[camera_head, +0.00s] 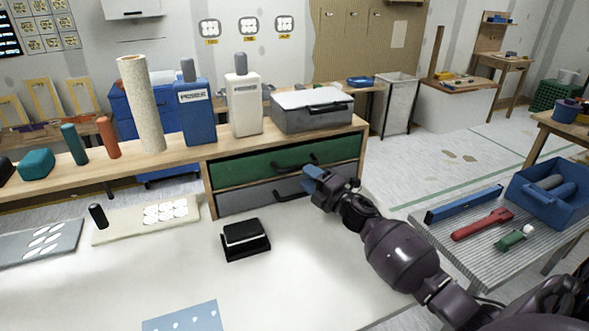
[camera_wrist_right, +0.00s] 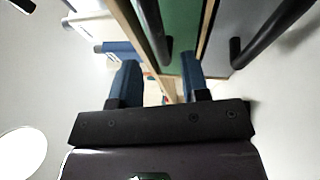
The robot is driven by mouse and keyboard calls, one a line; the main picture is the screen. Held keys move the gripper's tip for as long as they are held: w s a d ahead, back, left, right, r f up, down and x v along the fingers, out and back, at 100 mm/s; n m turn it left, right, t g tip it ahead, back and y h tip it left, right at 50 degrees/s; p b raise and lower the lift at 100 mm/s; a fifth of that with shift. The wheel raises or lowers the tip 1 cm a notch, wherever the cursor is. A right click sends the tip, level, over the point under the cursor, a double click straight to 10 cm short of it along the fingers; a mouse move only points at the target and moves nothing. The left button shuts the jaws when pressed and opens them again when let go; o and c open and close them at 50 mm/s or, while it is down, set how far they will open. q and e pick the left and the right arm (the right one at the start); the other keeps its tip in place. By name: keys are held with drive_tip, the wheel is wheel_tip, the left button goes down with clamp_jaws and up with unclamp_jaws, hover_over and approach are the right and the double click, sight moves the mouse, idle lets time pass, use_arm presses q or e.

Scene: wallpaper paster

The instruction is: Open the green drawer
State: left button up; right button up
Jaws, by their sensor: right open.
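The green drawer (camera_head: 240,168) is the upper drawer under the wooden bench top in the head view, and its front looks flush with the cabinet. Its dark bar handle (camera_head: 285,168) is partly hidden by my right gripper (camera_head: 312,176). My right gripper is open, with blue fingers, in front of the right part of the drawers. In the right wrist view my two fingers (camera_wrist_right: 158,75) are spread apart. The green drawer front (camera_wrist_right: 182,25) and its handle (camera_wrist_right: 153,25) show just beyond the fingertips, the handle lined up with the gap. I cannot tell whether they touch.
The grey drawer (camera_head: 245,198) with its own dark handle (camera_wrist_right: 270,32) lies directly below. A grey toolbox (camera_head: 312,112) and bottles stand on the bench top. A black block (camera_head: 245,238) sits on the white table. A ribbed side table (camera_head: 480,245) with tools stands at right.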

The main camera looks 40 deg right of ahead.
sight(296, 166)
drive_tip(key=x, duration=0.5)
use_arm(q)
drive_tip(key=shift+w+d, duration=0.1)
drive_tip(key=shift+w, duration=0.35)
use_arm(e)
drive_tip(key=shift+w, duration=0.1)
